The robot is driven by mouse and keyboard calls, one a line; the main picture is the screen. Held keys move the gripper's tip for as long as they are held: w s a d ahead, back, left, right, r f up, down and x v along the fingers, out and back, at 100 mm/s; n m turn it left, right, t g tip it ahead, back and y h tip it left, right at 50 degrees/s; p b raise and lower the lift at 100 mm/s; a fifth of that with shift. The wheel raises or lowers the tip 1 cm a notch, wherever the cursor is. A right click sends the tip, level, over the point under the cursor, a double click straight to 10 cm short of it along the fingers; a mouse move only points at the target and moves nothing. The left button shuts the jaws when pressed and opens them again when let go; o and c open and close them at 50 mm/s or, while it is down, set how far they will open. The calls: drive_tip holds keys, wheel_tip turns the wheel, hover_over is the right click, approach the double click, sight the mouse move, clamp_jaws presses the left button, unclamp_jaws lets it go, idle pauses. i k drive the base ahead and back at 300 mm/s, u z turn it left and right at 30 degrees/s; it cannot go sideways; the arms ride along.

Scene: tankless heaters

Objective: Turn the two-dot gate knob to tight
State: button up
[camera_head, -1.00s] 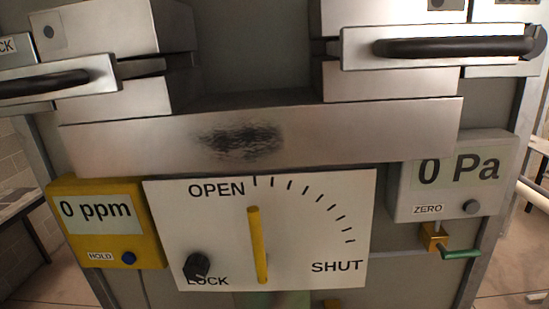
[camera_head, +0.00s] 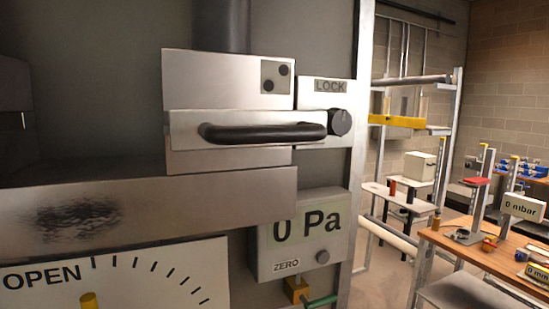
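The round black gate knob (camera_head: 340,122) sits at the right end of the handle, on a white plate marked LOCK (camera_head: 330,87). A pale mark shows on the knob, but its exact setting is too small to read. My gripper is not in view.
Below are a gauge reading 0 Pa (camera_head: 305,228) and a white OPEN dial (camera_head: 150,275) with a yellow lever (camera_head: 90,300). A scorched metal ledge (camera_head: 150,210) juts out at left. Further right, a wooden bench (camera_head: 490,255) and racks stand beyond open floor.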

sight(339, 122)
drive_tip(key=u, duration=0.05)
drive_tip(key=k, duration=1.05)
drive_tip(key=z, duration=0.65)
drive_tip(key=i, duration=1.3)
drive_tip(key=u, duration=0.05)
